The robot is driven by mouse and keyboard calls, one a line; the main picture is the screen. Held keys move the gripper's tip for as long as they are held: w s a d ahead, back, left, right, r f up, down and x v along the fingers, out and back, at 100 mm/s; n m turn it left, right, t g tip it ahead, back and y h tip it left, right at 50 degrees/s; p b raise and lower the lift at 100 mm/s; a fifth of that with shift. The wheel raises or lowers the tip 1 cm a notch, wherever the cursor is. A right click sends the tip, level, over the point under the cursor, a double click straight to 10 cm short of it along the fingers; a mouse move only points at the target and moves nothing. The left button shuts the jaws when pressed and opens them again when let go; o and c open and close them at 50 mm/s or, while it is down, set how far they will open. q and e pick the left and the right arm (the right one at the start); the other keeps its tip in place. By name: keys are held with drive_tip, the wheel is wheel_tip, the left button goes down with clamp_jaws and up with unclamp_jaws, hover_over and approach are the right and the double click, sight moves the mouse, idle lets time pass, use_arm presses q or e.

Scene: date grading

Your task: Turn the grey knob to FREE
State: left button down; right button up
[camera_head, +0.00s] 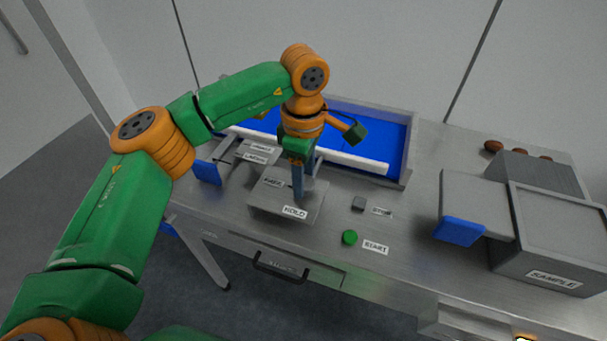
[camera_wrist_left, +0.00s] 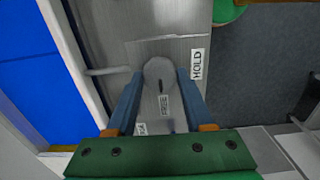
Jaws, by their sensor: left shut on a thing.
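The grey knob (camera_wrist_left: 159,72) is a round disc between the two blue fingers of my left gripper (camera_wrist_left: 160,80) in the left wrist view. The gripper (camera_head: 298,194) points down at the knob's box (camera_head: 262,207) in the head view and is shut on the knob, whose sides the fingers flank. A small dark mark shows on the knob near its lower edge in the wrist view; its exact pointing is hard to tell. The HOLD label (camera_head: 295,212) is at the box's front edge. The FREE label (camera_head: 273,183) is left of the fingers. My right gripper is not in view.
A green START button (camera_head: 349,238) and a grey STOP button (camera_head: 358,204) sit right of the box. A blue-lined tray (camera_head: 410,140) is behind. A SAMPLE bin (camera_head: 545,262) stands at the right. A drawer handle (camera_head: 279,268) is at the front.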

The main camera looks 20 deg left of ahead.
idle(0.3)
use_arm(q)
drive_tip(key=shift+c, duration=1.4)
unclamp_jaws()
wheel_tip(320, 180, up, 7)
drive_tip(key=shift+d+r+b, duration=0.1)
drive_tip(key=shift+b, duration=0.25)
